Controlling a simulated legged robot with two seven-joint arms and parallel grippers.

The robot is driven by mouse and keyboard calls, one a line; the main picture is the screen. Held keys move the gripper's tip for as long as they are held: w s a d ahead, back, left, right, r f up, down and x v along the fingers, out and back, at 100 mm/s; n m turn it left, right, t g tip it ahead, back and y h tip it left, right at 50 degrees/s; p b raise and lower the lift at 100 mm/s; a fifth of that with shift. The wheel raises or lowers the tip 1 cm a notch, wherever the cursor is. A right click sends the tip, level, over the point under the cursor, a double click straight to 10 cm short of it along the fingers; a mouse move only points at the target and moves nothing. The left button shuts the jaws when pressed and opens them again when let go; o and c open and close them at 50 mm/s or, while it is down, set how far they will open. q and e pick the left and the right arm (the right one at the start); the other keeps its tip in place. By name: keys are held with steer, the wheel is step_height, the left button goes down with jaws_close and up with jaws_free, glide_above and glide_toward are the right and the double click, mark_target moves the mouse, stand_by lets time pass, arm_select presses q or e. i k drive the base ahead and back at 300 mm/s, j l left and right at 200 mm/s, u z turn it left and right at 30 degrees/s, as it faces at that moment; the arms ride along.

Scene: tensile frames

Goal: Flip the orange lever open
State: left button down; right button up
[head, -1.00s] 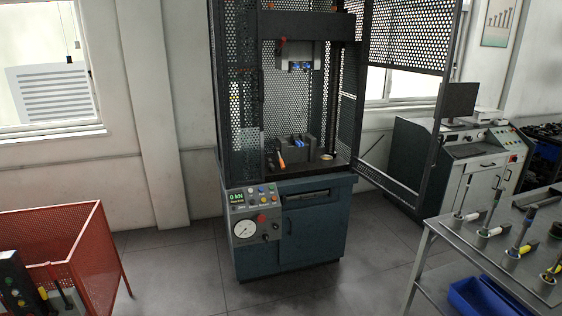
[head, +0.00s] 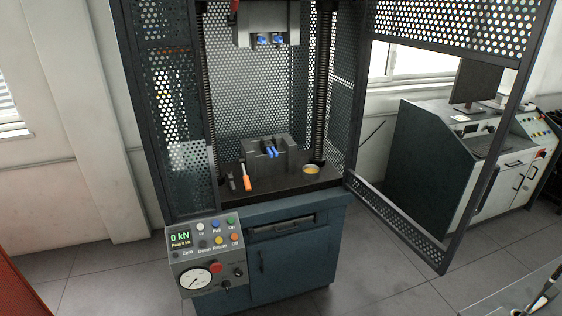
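The orange lever (head: 247,180) shows as a short orange handle, at the front left of the dark lower grip block (head: 278,153) inside the testing machine. It leans slightly, with its orange end low near the bed's front edge. Blue parts (head: 271,152) sit in the top of the lower block. Whether the lever is joined to the block is too small to tell. Neither of my grippers is in view.
The cage's mesh door (head: 400,224) stands open to the right. The upper grip head (head: 267,24) hangs above. A small round dish (head: 311,170) sits on the bed's right. The control panel (head: 208,253) juts out at the front left. Floor shows in front.

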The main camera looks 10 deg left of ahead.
mark_target(241, 160)
steer(key=i+j+z, duration=0.1)
steer(key=i+z, duration=0.15)
steer(key=i, duration=1.5)
